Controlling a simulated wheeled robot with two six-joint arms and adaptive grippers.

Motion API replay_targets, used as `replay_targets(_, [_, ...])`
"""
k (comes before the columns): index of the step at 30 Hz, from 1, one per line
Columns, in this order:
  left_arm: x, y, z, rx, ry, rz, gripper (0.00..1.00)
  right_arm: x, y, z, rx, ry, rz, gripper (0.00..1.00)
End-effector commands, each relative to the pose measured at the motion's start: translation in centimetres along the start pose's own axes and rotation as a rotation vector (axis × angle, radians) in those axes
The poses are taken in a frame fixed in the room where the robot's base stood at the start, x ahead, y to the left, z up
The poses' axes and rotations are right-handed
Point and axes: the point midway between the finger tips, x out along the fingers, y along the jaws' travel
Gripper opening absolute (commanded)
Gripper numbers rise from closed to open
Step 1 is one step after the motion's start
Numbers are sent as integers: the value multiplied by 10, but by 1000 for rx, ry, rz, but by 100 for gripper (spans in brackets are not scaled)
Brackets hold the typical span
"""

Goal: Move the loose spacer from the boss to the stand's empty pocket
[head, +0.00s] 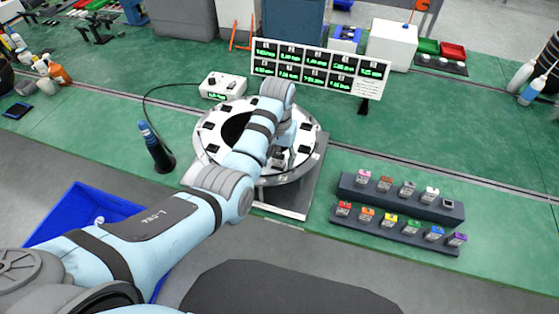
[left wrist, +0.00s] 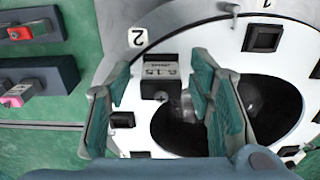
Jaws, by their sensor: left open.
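The loose spacer (left wrist: 160,82), a grey block with a dark printed label, sits on the white ring (left wrist: 250,60) beside the mark "2" in the left wrist view. My left gripper (left wrist: 160,90) is open, with one finger on each side of the spacer; I cannot tell whether they touch it. In the head view my left gripper (head: 281,158) is over the near right part of the ring (head: 211,146), and my arm hides part of it. The dark two-step stand (head: 395,228) at right holds several coloured-top spacers. Its upper row's right end shows a pocket (head: 448,204) that looks empty. My right gripper is out of view.
A display panel (head: 318,68) and a white meter box (head: 222,86) stand behind the ring. A dark blue tool (head: 153,146) stands in a holder at left. A blue bin (head: 75,214) is at lower left. Green bench is clear right of the stand.

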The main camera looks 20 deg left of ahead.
Motion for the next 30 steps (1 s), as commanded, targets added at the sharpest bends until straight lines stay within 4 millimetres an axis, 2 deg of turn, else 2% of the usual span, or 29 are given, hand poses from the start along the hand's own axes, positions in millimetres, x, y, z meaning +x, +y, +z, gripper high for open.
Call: replay_targets(30, [0, 0, 0, 0, 1, 0, 48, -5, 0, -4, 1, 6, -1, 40])
